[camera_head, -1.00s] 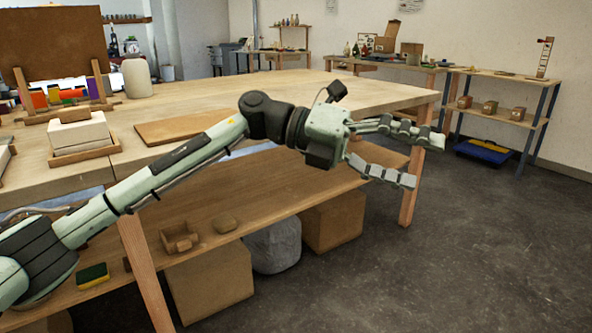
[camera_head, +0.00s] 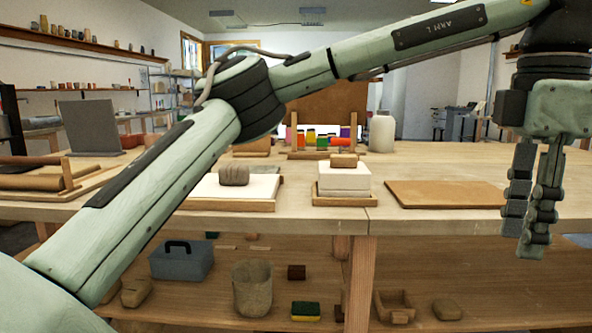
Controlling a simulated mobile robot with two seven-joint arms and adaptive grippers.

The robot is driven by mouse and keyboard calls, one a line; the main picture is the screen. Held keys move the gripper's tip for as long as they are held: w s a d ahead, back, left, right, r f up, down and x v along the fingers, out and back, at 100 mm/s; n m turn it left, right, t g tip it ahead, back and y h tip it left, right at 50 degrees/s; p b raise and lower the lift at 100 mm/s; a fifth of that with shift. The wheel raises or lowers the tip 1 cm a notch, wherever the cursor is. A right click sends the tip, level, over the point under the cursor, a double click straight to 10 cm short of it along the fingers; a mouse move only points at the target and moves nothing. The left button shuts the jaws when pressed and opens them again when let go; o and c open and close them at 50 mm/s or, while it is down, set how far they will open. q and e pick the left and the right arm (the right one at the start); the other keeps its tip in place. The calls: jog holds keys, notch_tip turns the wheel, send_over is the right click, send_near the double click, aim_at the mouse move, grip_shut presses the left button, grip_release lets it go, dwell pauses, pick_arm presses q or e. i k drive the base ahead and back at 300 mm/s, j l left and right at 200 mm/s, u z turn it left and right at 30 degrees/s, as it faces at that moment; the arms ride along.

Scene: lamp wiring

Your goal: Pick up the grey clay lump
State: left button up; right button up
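A grey-brown clay lump (camera_head: 234,175) rests on a white slab (camera_head: 262,187) on the workbench, left of the picture's middle. It is the greyest lump in view. A smaller tan lump (camera_head: 344,160) sits on a stack of white slabs (camera_head: 343,180) to its right. My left gripper (camera_head: 525,240) hangs fingers down at the far right, in front of the bench edge and well away from the grey lump. Its fingers are seen nearly edge-on, with a narrow gap between them and nothing held. My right gripper is out of view.
A flat brown board (camera_head: 445,194) lies on the bench at the right. A white jar (camera_head: 381,131) and a rack of coloured jars (camera_head: 322,138) stand behind. A rolling pin (camera_head: 30,180) lies at left. A toolbox (camera_head: 181,261) and a bucket (camera_head: 252,288) stand on the lower shelf.

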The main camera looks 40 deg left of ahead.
aim_at(232, 175)
jog(key=i+j+u, duration=0.1)
jog(key=j, duration=0.35)
jog(key=i+j, duration=0.15)
jog(key=j, duration=0.25)
jog(key=i+j+u, duration=0.15)
jog(key=j, duration=0.3)
jog(key=i+j, duration=0.15)
jog(key=j, duration=0.25)
jog(key=i+j+u, duration=0.15)
jog(key=j, duration=0.3)
jog(key=i+j, duration=0.15)
jog(key=j, duration=0.2)
jog(key=j+u, duration=0.05)
